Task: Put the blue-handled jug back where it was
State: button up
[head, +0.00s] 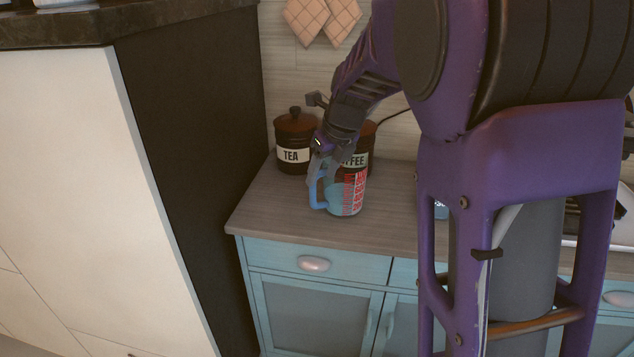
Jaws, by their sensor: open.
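The jug (347,194) is clear with red printed markings and a blue handle (317,190) on its left side. It stands upright on the wooden counter (272,217), in front of the dark canisters. My gripper (325,172) is open at the jug's upper left, close to the handle. The fingers partly overlap the handle and rim in the head view. I cannot tell whether they touch the jug.
A dark TEA canister (294,147) stands behind left, and a COFFEE canister (358,158) is right behind the jug, partly hidden by my arm. A tall dark cabinet side (190,120) bounds the left. The counter's front left is clear. My arm hides much of the right side.

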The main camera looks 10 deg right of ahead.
jog(key=shift+v, duration=1.95)
